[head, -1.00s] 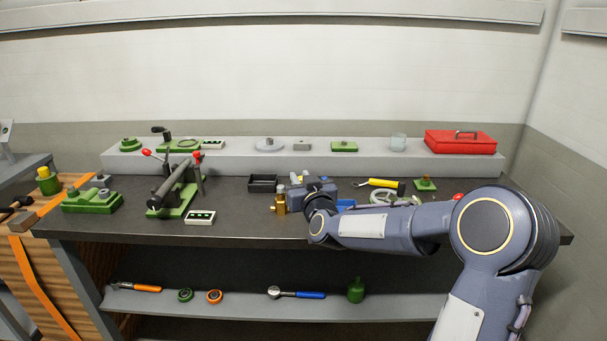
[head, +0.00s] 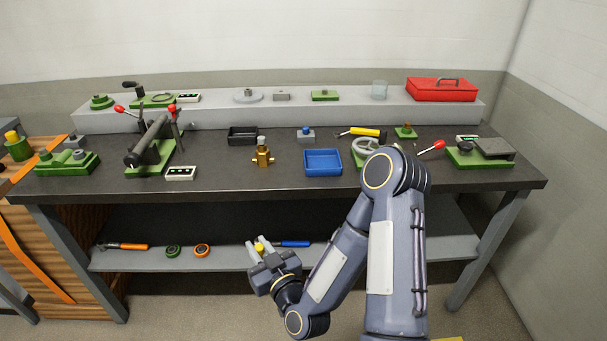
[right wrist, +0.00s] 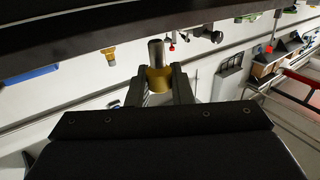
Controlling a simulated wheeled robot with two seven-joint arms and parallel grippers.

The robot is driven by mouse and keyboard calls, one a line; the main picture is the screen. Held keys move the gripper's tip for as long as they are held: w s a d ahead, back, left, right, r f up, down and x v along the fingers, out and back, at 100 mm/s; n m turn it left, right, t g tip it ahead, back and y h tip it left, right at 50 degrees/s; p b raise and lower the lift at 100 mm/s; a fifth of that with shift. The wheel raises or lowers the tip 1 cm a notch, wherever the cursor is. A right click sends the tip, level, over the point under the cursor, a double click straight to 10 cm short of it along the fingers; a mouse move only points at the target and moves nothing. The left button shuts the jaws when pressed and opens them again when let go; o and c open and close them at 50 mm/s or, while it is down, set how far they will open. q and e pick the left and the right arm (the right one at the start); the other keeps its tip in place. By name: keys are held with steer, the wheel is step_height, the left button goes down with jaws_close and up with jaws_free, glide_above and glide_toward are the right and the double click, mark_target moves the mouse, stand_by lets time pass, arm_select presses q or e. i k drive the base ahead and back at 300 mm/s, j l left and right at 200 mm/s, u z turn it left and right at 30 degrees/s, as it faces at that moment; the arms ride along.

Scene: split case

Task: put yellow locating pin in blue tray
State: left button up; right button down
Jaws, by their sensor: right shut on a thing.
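The yellow locating pin (head: 260,246) is between the fingers of my right gripper (head: 261,244). The gripper is below and in front of the table's front edge. In the right wrist view the gripper (right wrist: 159,86) is shut on the pin's yellow part (right wrist: 159,81), and a grey metal shaft sticks out past the fingertips. The blue tray (head: 322,163) lies on the table, above and to the right of the gripper in the head view, and looks empty. My left gripper is not in view.
A brass fitting (head: 263,155) stands left of the blue tray, with a black tray (head: 243,136) behind it. A grey block with a blue knob (head: 306,136) is behind the blue tray. A handwheel (head: 366,147) is to its right.

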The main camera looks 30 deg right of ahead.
mark_target(329, 165)
steer(key=i+z, duration=0.1)
steer(key=z, duration=1.75)
